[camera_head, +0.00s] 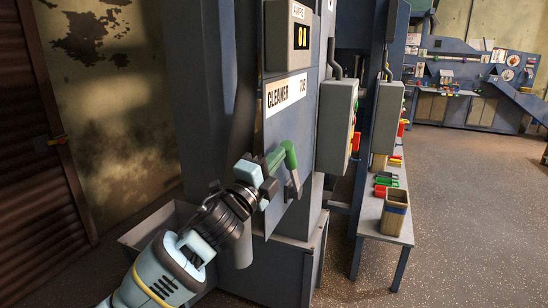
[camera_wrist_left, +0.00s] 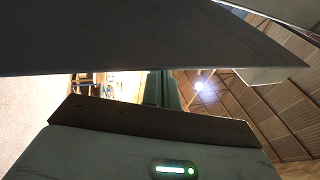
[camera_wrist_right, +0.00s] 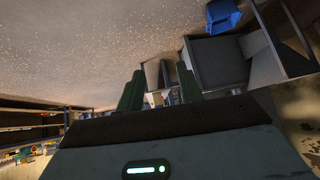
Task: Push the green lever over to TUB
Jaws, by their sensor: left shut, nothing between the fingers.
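The green lever (camera_head: 290,155) sits on the grey panel below the label plate (camera_head: 287,94), which reads CLEANER at its left and TUB at its right. Its green grip is bent and a grey arm hangs beneath it. My left gripper (camera_head: 268,184) is shut and empty, at the left side of the lever and close to it. I cannot tell whether they touch. The left gripper's closed fingers (camera_wrist_left: 160,90) show in the left wrist view below a large dark slab. My right gripper (camera_wrist_right: 159,90) has its fingers apart with nothing between them. It is not in the head view.
A grey switch box (camera_head: 337,125) with red and yellow buttons stands right of the panel. Behind it is a bench (camera_head: 368,213) with coloured trays and a tan bin (camera_head: 395,212). A blue bin (camera_wrist_right: 222,15) shows in the right wrist view. The floor at right is clear.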

